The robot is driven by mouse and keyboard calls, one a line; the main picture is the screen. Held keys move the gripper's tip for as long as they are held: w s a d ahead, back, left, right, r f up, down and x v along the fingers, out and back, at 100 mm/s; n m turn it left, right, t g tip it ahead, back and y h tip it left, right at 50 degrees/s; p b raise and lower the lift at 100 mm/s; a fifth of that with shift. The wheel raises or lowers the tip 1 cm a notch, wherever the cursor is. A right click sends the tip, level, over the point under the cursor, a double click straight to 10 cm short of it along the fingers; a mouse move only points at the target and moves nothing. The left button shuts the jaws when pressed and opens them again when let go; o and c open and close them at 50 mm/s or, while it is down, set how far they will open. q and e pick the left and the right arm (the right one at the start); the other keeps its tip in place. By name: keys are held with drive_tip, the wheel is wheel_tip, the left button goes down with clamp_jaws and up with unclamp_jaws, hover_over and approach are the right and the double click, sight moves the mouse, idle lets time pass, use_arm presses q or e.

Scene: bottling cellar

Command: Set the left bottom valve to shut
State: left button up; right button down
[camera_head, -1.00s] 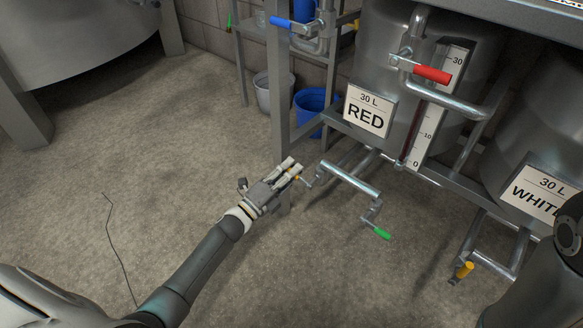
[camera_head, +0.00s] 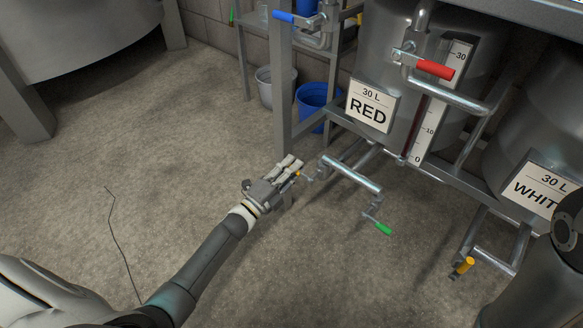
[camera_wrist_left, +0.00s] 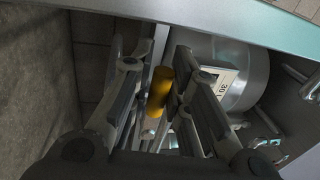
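A bottom valve with a yellow handle (camera_head: 298,174) sits at the left end of the low pipe (camera_head: 350,174) under the RED tank. My left gripper (camera_head: 294,165) is at this handle. In the left wrist view the yellow handle (camera_wrist_left: 160,92) stands between the two fingers of my left gripper (camera_wrist_left: 163,85), which are apart with a gap visible beside it. The handle's lower part and its valve body are mostly hidden in the wrist view. My right gripper is not in view; only a dark part of my right arm shows at the right edge.
A green-handled valve (camera_head: 377,226) hangs at the right end of the same pipe. Another yellow-handled valve (camera_head: 462,267) is under the WHITE tank. A red-handled valve (camera_head: 435,69) is on the RED tank (camera_head: 390,45). A frame post (camera_head: 283,90) stands behind my gripper.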

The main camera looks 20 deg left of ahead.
use_arm(q)
drive_tip(key=shift+o, duration=1.4)
drive_tip(key=v, duration=1.2)
drive_tip(key=shift+d, duration=0.1)
